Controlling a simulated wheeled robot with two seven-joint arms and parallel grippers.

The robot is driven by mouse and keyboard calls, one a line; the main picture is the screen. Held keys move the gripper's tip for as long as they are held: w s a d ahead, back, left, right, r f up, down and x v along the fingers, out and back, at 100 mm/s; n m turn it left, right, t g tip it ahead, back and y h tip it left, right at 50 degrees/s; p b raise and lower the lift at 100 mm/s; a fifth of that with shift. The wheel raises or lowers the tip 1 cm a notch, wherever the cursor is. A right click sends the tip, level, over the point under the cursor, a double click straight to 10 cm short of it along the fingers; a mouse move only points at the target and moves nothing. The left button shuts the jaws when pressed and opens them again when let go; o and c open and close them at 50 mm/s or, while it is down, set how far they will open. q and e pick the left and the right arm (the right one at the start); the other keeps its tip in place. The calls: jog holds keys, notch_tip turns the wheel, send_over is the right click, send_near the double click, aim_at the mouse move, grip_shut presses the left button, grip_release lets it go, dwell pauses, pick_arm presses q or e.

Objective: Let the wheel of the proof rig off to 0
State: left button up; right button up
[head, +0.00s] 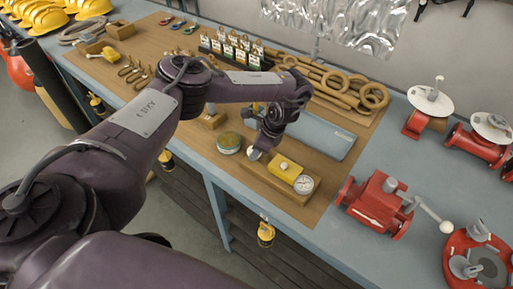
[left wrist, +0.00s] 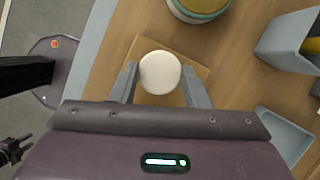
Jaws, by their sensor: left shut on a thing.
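The proof rig (head: 283,170) lies near the front edge of the bench, a yellow body on a wooden base. A round white-faced gauge (head: 304,184) is at its right end; its reading is too small to tell. My left gripper (head: 257,149) is at the rig's left end, shut on the pale round wheel (head: 253,155). In the left wrist view the wheel (left wrist: 160,72) sits between the two fingers of my left gripper (left wrist: 160,85), above the wooden base (left wrist: 143,48). The arm and gripper hide part of the rig's left end.
A round green-sided tin (head: 229,143) stands left of the rig, and a blue-grey tray (head: 325,138) lies behind it. A red valve body (head: 379,204) with a lever is to the right. Yellow tags (head: 266,232) hang at the bench front.

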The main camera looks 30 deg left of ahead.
pick_arm(q)
jog(key=n+g, duration=0.1)
jog(key=n, duration=0.2)
jog(key=shift+w+r+h, duration=0.1)
jog(key=shift+w+h, duration=0.1)
jog(key=shift+h, duration=0.2)
jog(key=shift+n, duration=0.5)
jog(key=o, duration=1)
jog(key=v, duration=0.7)
jog(key=shift+w+d+r+b, duration=0.1)
jog(key=shift+w+r+b, duration=0.05)
jog(key=shift+r+b, duration=0.15)
jog(key=shift+f, duration=0.1)
